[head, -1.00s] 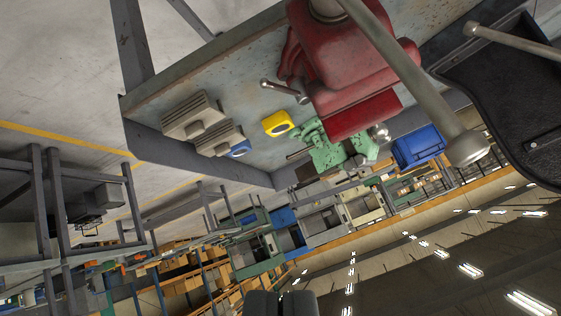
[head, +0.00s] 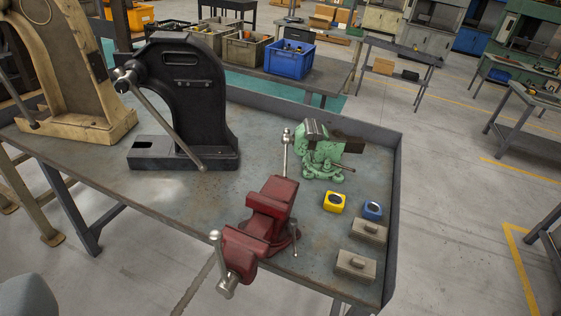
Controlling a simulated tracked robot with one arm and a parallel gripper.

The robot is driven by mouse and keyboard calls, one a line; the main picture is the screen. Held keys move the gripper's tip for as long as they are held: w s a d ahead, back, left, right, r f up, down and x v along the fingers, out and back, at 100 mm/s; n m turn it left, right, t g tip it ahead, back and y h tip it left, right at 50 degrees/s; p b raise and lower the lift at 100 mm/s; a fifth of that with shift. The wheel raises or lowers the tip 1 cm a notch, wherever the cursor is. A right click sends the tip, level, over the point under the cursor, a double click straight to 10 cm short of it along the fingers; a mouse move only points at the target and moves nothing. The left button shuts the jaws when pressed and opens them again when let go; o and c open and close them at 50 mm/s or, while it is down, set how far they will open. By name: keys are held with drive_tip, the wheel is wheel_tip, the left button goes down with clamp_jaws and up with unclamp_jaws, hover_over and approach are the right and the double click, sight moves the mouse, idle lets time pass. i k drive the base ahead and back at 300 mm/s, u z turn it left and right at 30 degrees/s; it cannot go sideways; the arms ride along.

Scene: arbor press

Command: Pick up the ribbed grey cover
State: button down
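Two flat grey-beige blocks with a raised knob on top lie at the right front corner of the steel workbench (head: 190,190). One grey cover (head: 370,231) is farther back. The other grey cover (head: 356,265) is nearer the front edge. They lie apart, flat on the bench, and ribs are too small to tell in this view. My gripper is not in view, and nothing is seen touching either cover.
A yellow block (head: 334,202) and a blue block (head: 372,210) lie just behind the covers. A red vise (head: 268,215) stands left of them, a green vise (head: 322,160) behind. A black arbor press (head: 185,100) stands farther left. A raised lip (head: 393,200) edges the bench's right side.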

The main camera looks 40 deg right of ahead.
sight(367, 233)
drive_tip(key=z, duration=0.05)
drive_tip(key=k, duration=0.5)
drive_tip(key=z, duration=1.3)
drive_tip(key=i, duration=0.35)
drive_tip(key=u, duration=0.1)
